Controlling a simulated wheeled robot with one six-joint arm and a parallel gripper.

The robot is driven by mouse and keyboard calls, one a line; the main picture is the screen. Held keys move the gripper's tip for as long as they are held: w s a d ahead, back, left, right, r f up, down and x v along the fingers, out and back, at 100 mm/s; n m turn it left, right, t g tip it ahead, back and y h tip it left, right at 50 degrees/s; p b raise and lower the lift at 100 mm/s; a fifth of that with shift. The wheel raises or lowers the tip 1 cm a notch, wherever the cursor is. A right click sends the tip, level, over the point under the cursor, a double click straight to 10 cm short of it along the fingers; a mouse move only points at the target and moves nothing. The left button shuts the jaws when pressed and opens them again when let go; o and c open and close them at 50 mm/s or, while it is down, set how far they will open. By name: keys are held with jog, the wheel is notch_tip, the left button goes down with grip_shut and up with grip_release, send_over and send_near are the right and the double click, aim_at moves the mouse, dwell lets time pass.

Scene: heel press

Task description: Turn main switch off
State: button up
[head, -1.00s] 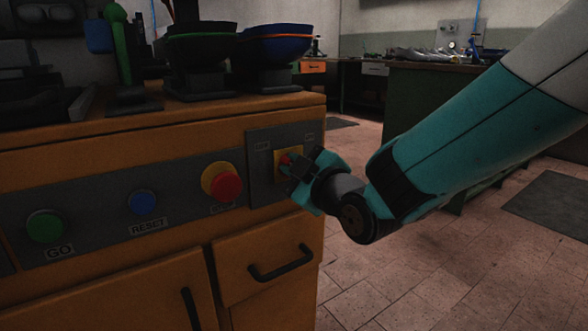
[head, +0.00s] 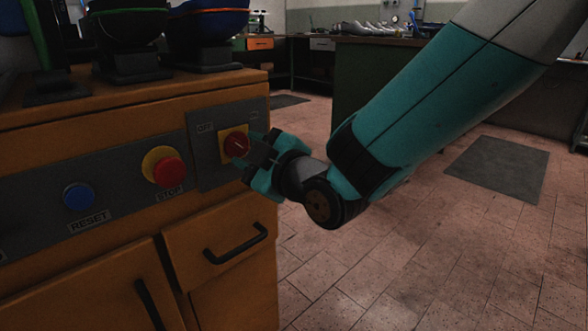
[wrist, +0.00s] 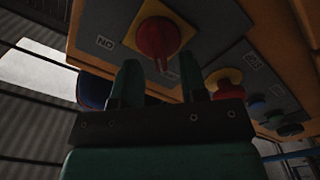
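The main switch is a red round knob (head: 235,144) on a yellow plate at the right end of the grey panel. An OFF label (head: 205,127) is at its upper left, and a partly hidden label is at its upper right. My gripper (head: 250,160) is just right of the knob and overlaps its edge in the head view. In the wrist view the knob (wrist: 157,38) lies beyond and between the fingertips of my gripper (wrist: 160,70). The fingers are apart with nothing between them. An ON label (wrist: 104,43) shows left of the knob there. Contact is not visible.
A red STOP button (head: 168,171) and a blue RESET button (head: 78,196) are left of the switch. A drawer with a black handle (head: 236,246) is below. Dark fixtures stand on the cabinet top. The tiled floor at right is open.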

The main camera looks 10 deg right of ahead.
jog(key=b+v, duration=1.1)
jog(key=v, duration=0.3)
